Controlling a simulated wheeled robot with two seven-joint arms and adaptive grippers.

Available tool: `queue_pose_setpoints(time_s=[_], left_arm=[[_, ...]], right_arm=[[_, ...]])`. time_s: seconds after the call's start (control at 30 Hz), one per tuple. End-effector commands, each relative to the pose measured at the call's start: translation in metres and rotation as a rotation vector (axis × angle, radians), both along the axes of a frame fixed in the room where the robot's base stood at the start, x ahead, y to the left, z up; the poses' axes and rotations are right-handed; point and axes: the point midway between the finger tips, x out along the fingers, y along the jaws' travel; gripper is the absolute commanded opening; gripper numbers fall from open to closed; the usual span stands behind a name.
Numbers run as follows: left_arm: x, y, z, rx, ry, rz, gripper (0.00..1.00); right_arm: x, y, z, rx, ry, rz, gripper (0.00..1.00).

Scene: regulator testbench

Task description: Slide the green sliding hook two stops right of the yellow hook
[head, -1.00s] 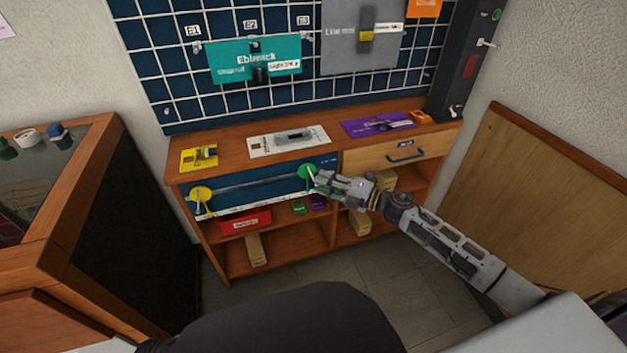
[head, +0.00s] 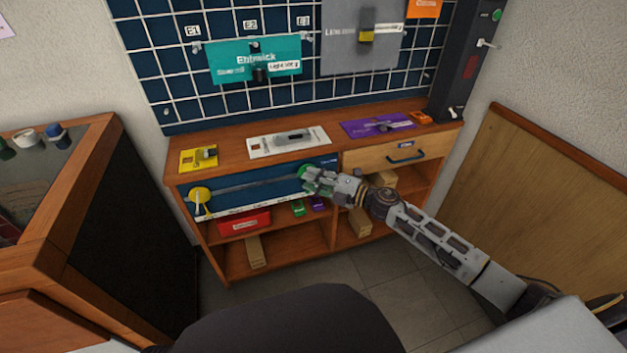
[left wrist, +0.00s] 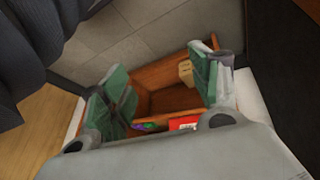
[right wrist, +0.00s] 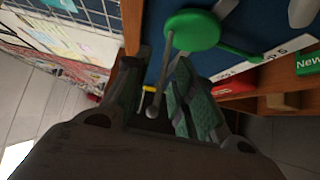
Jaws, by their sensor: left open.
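The green sliding hook (head: 305,171) is a round green disc at the right end of the rail (head: 255,183) on the dark blue shelf front. The yellow hook (head: 200,195) is at the left end. My right gripper (head: 309,183) is at the green hook. In the right wrist view, the green disc (right wrist: 192,31) is beyond my right fingers (right wrist: 155,98), and its grey ball-ended peg (right wrist: 160,82) reaches between them. The fingers stand apart; contact with the peg cannot be told. My left gripper (left wrist: 163,88) is open and empty, outside the head view.
A wooden shelf unit (head: 290,255) holds a red box (head: 245,222) and wooden blocks below the rail. A drawer with a blue handle (head: 406,156) is right of the rail. A cabinet (head: 95,190) stands at the left. The floor in front is clear.

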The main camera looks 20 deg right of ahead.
Motion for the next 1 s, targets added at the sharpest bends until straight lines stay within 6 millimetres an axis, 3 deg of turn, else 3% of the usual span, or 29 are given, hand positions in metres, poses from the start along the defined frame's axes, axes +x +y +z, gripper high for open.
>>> queue_pose_setpoints(time_s=[0.03, 0.2, 0.77, 0.87, 1.0], left_arm=[[0.001, 0.000, 0.001, 0.000, -0.002, 0.000, 0.62], [0.002, 0.000, 0.002, -0.001, -0.006, 0.000, 0.62], [0.000, 0.001, 0.005, 0.007, 0.004, -0.001, 0.62], [-0.003, 0.003, 0.010, 0.016, 0.018, -0.003, 0.62], [-0.002, 0.006, 0.031, 0.037, 0.028, -0.009, 0.62]], right_arm=[[0.000, 0.000, 0.000, 0.000, 0.000, 0.000, 0.19], [0.000, 0.000, 0.000, 0.000, 0.000, 0.000, 0.00], [-0.001, 0.006, -0.002, -0.004, 0.001, 0.001, 0.00], [-0.002, 0.012, -0.002, -0.004, 0.001, 0.001, 0.00], [-0.003, 0.025, -0.002, -0.005, 0.002, 0.003, 0.00]])
